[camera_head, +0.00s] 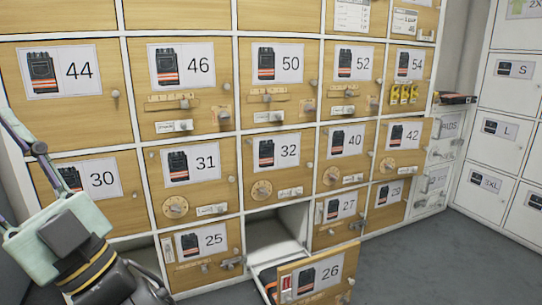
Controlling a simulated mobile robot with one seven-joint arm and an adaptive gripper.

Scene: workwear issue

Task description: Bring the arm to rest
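My arm comes in at the lower left, in front of the lockers near doors 30 and 25. My gripper (150,288) is the dark part beyond the yellow-banded section, at the bottom edge. Its fingers are partly cut off by the frame, so I cannot tell whether they are open or shut. No held thing shows. The arm hides part of door 30 (108,200) and the area below it.
Door 26 (318,280) stands swung out from the bottom row, with a dark and orange item (268,284) partly hidden behind it. An open compartment (272,235) shows above. A dark item (456,98) sticks out at right. Grey floor (430,265) is clear at right.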

